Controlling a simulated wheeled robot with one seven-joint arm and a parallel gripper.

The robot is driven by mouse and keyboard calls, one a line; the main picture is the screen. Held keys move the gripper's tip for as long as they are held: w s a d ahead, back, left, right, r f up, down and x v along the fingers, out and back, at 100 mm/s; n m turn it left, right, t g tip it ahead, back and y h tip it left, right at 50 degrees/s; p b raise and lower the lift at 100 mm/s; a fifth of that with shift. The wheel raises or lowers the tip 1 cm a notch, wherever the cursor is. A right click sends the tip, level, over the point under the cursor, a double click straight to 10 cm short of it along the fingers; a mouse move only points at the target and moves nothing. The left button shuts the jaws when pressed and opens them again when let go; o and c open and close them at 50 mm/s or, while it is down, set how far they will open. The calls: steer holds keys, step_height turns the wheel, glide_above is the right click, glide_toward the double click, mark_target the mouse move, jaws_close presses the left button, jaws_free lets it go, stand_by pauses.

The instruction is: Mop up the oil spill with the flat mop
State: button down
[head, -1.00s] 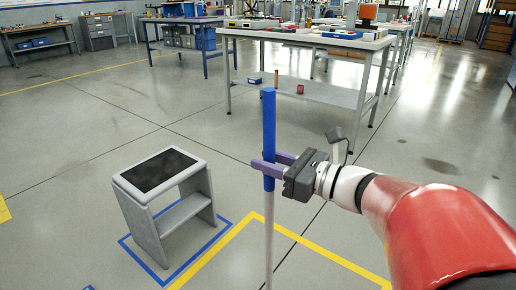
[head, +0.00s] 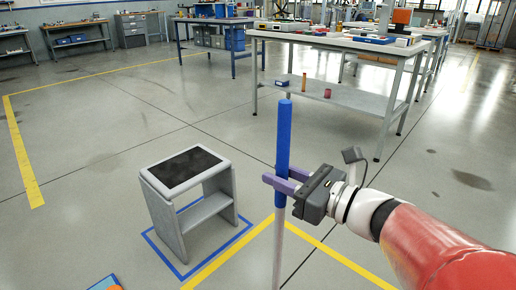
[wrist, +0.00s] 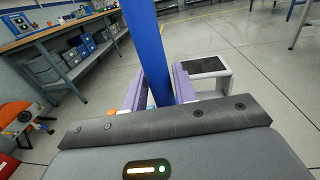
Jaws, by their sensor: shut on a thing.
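The flat mop shows only as an upright pole with a blue grip (head: 284,135) and a pale shaft (head: 278,250) below it. Its lower end and mop head are out of frame. My gripper (head: 272,186) is shut on the blue grip, with a purple finger on each side. The wrist view also shows the blue grip (wrist: 148,45) between the fingers. No clear oil spill shows; a dark patch (head: 471,180) lies on the floor at the right, and I cannot tell whether it is oil or a stain.
A grey step stool (head: 217,207) with a black top stands left of the pole, within a blue floor outline. A yellow line (head: 345,262) crosses the floor near the pole. A long workbench (head: 345,97) stands behind. Open floor (head: 90,150) lies to the left.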

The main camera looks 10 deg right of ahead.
steer(key=shift+s+a, duration=0.15)
steer(key=shift+a, duration=0.15)
steer(key=w+d, duration=0.4)
steer(key=d, duration=0.1)
steer(key=shift+w+d+r, duration=0.25)
steer(key=shift+d, duration=0.05)
stand_by(0.4)
steer(key=shift+d, duration=0.1)
steer(key=w+d+p, duration=0.3)
steer(key=w+d, duration=0.6)
steer(key=d, duration=0.4)
steer(key=shift+w+p, duration=0.3)
stand_by(1.6)
steer(key=shift+d, duration=0.1)
